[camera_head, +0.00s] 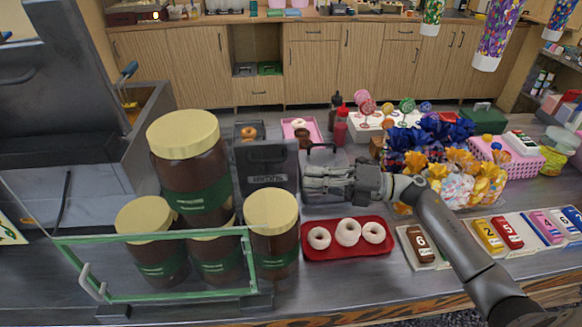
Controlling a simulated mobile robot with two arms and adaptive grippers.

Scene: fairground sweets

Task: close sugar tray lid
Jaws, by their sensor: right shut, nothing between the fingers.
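My right gripper (306,182) reaches in from the right and points left over the counter. Its fingers are shut with nothing between them. A dark upright panel or box with a pale label (268,178) stands just left of the fingertips; I cannot tell whether it is the sugar tray's raised lid. A grey, partly see-through container with a dark handle (322,152) lies just behind the gripper and is partly hidden by it. I cannot tell which of these is the sugar tray, or whether the fingers touch either. My left gripper is not in view.
A red tray (347,253) with white donuts lies in front of the gripper. Large brown jars (271,235) with cream lids stand at left behind a green-edged glass guard (150,237). Sauce bottles (340,127) stand behind.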

